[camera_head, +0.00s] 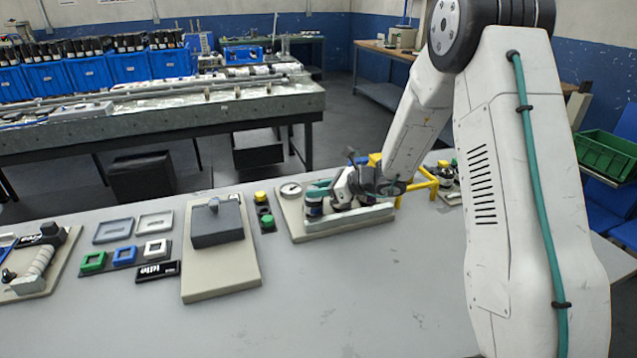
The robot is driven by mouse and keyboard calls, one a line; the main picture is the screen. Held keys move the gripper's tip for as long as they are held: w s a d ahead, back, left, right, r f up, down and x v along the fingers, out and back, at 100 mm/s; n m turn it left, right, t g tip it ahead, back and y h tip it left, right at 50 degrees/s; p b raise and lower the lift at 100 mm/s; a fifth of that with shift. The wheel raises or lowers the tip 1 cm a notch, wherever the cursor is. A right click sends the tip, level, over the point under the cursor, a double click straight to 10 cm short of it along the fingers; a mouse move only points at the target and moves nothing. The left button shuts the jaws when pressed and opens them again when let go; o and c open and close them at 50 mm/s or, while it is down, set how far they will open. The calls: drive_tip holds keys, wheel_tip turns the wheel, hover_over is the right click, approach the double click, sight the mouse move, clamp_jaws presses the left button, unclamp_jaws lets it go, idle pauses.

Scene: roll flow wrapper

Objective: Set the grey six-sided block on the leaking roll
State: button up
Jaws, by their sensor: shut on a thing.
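My gripper (342,192) is low over the beige board at the middle right, among the rolls. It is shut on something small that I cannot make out. No separate grey six-sided block can be picked out. A short upright roll (314,208) with dark and light bands stands at the left of the row. More rolls sit to its right, partly hidden by my gripper and wrist. I cannot tell which roll leaks. The board (297,226) also carries a round gauge (290,190) and a pale front rail (350,219).
A yellow frame (415,184) stands close behind my wrist. To the left are a yellow and green button box (265,212), a dark grey lidded box (216,224) on a beige board, and small coloured square frames (93,262). The table's front middle (340,300) is clear.

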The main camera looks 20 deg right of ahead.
drive_tip(key=shift+f, duration=0.35)
drive_tip(key=o, duration=1.1)
